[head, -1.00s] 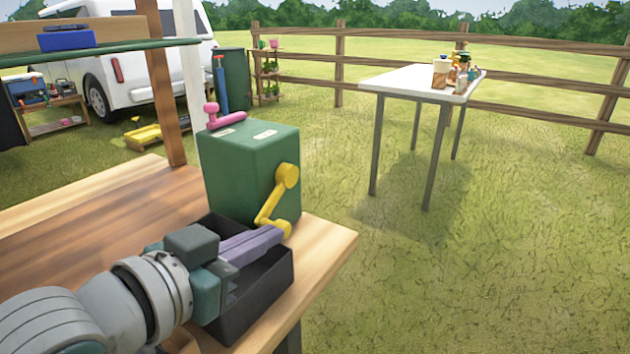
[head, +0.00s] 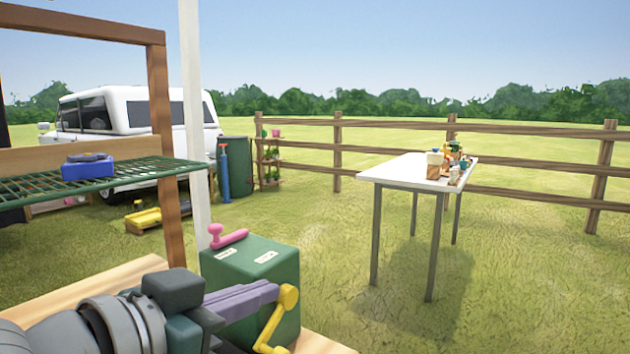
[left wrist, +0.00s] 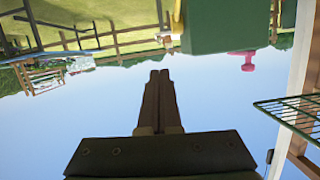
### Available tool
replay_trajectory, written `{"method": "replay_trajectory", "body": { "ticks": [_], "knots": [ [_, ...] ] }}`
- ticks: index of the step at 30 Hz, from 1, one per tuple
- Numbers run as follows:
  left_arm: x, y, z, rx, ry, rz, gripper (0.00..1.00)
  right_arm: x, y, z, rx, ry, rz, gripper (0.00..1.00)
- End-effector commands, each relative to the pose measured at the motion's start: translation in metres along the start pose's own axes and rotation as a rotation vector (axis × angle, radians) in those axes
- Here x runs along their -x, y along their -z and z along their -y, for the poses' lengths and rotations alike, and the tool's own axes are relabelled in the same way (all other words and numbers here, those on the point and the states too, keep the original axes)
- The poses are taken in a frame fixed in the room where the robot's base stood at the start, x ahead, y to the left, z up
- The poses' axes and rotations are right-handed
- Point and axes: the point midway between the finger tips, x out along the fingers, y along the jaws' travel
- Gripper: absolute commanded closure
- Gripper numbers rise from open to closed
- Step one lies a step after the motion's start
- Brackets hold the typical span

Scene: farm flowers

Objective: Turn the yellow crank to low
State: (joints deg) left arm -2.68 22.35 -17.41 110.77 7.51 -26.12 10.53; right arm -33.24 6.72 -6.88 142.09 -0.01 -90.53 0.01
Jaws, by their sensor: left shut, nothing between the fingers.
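The green box (head: 262,262) stands on the wooden bench. The yellow crank (head: 271,325) is on its side face, with its round hub (head: 288,297) at top right and its arm slanting down and left. My left gripper (head: 272,291) is shut and empty, its lilac fingertips beside the hub; I cannot tell if they touch it. In the left wrist view, upside down, the shut fingers (left wrist: 159,74) point toward the green box (left wrist: 220,25) and part of the yellow crank (left wrist: 177,18). The pale labels on the box top are unreadable. My right gripper is not in view.
A pink handle (head: 228,238) sits on the box top. A green wire shelf (head: 100,180) holds a blue item at left, beside wooden and white posts. A white table (head: 400,172) with bottles stands apart on the grass. Open air lies right of the box.

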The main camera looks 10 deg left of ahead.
Motion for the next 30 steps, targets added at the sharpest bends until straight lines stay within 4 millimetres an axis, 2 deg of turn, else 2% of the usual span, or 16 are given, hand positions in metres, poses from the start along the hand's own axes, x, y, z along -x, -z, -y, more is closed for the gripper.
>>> {"method": "replay_trajectory", "body": {
  "ticks": [1,6,10,15,17,20,23,26,30],
  "knots": [
    [0.005,0.02,0.001,-0.001,-0.001,-0.005,1.0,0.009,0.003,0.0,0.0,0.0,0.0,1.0],
    [0.016,0.06,0.003,-0.001,0.0,-0.005,1.0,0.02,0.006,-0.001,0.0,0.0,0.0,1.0],
    [0.021,0.08,0.004,0.0,0.0,-0.004,1.0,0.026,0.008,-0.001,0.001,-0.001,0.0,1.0],
    [0.027,0.091,0.004,-0.002,-0.003,0.019,1.0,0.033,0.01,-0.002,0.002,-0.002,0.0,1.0],
    [0.034,0.082,0.001,-0.008,-0.014,0.097,1.0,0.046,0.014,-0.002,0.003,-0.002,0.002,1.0],
    [0.053,0.048,-0.002,-0.016,-0.024,0.286,1.0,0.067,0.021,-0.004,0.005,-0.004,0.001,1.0],
    [0.068,0.019,-0.002,-0.02,-0.018,0.409,1.0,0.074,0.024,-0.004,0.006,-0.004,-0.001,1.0],
    [0.065,0.006,-0.002,-0.016,-0.016,0.433,1.0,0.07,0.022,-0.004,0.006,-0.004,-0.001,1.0],
    [0.045,-0.003,-0.003,-0.014,-0.016,0.429,1.0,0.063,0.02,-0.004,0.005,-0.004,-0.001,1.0]
  ]
}}
